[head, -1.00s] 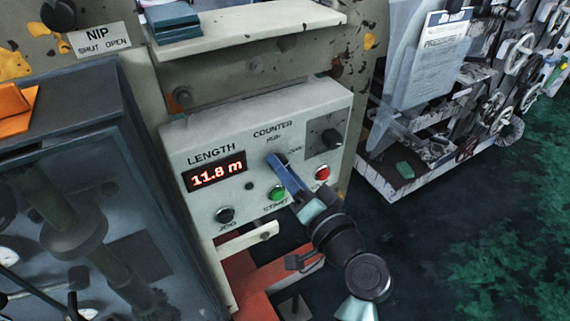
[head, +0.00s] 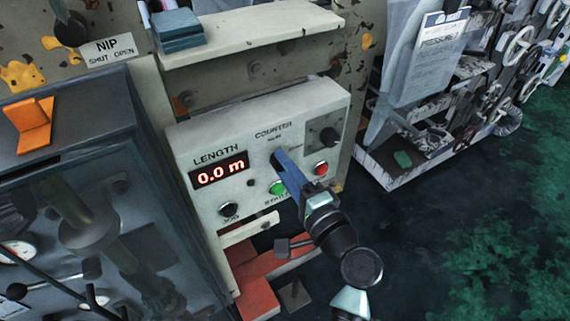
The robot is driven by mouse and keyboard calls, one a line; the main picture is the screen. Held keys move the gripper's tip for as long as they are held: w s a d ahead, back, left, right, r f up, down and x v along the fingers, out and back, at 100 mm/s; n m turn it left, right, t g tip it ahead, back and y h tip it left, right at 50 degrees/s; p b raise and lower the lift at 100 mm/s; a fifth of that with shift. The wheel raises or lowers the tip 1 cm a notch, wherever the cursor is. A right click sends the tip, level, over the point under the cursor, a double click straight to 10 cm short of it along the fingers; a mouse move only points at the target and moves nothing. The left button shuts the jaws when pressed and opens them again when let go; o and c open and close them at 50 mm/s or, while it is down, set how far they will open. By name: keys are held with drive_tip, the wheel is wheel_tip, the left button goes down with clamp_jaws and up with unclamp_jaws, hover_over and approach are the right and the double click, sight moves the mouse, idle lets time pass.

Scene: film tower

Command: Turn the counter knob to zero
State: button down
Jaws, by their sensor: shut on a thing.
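The counter knob sits under the COUNTER label on the pale control panel (head: 192,132); my gripper covers most of it. The red length display (head: 219,170) on the panel's left reads 0.0 m. My gripper (head: 278,156) reaches in from the lower right. Its blue fingers are shut on the counter knob at the panel face. The knob's pointer and exact angle are hidden behind the fingers.
A green button (head: 277,188) is close below my fingers, with a red button (head: 321,168) to their right. A black jog button (head: 228,209) and another dark knob (head: 329,136) are on the panel. A shelf (head: 250,42) overhangs above. Dark floor lies open at the right.

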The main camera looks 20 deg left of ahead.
idle(0.4)
drive_tip(key=shift+c, duration=2.2)
unclamp_jaws()
drive_tip(key=b+v, duration=0.1)
drive_tip(key=v, duration=1.2)
